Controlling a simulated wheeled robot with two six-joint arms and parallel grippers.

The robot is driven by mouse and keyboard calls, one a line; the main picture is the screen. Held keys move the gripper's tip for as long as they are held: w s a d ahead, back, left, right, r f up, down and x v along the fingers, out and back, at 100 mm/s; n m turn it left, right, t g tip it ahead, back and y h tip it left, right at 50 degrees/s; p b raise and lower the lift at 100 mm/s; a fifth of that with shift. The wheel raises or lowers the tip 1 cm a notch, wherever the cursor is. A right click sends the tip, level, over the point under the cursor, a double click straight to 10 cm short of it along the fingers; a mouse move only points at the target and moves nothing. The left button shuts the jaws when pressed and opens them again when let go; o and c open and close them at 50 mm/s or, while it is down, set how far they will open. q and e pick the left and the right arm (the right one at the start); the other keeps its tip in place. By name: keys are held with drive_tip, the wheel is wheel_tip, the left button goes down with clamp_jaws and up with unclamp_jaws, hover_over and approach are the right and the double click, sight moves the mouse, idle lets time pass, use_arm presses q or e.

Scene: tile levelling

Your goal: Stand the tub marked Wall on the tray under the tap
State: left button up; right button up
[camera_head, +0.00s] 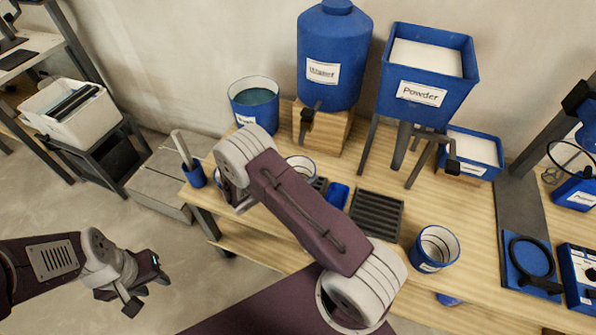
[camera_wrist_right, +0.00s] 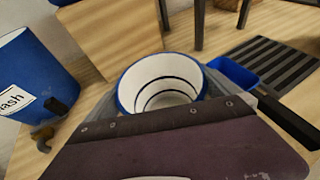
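A white-lined blue tub (camera_head: 302,165) is partly hidden behind my right arm, near the tap (camera_head: 307,117) and beside a dark tray (camera_head: 321,184). In the right wrist view a tub (camera_wrist_right: 160,85) has dark grey surfaces on both sides; I cannot tell whether it rests on the tray. Its label is hidden. Another tub (camera_head: 435,247) stands towards the front right, its label unreadable. In the right wrist view my right gripper's purple body covers the foreground; its fingertips cannot be made out. My left gripper (camera_head: 146,287) is empty, fingers apart, left of the bench.
The Water tank (camera_head: 335,55) stands on a wooden block (camera_head: 330,130). A Wash tub (camera_head: 254,104) is left of it. The Powder hopper (camera_head: 425,75) is on the right. A slotted dark rack (camera_head: 376,214) and small blue box (camera_head: 338,194) lie nearby.

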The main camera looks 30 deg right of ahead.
drive_tip(key=shift+r, duration=0.1)
drive_tip(key=shift+a+r, duration=0.15)
drive_tip(key=shift+r, duration=0.1)
drive_tip(key=p+v, duration=0.1)
drive_tip(key=v, duration=1.1)
drive_tip(key=s+d+r+m+g+y, duration=0.1)
drive_tip(key=s+d+m+g+y, duration=0.15)
drive_tip(key=s+m, duration=0.25)
drive_tip(key=s+d+m+g+y, duration=0.1)
drive_tip(key=s+m+g+y, duration=0.3)
drive_tip(key=s, duration=0.2)
drive_tip(key=s+a+r+m+t+y, duration=0.3)
drive_tip(key=m+y, duration=0.3)
drive_tip(key=m, duration=0.7)
drive_tip(key=shift+s+a+r+y, duration=0.3)
drive_tip(key=shift+s+r+y, duration=0.05)
drive_tip(key=shift+s+r, duration=0.15)
drive_tip(key=shift+t, duration=0.25)
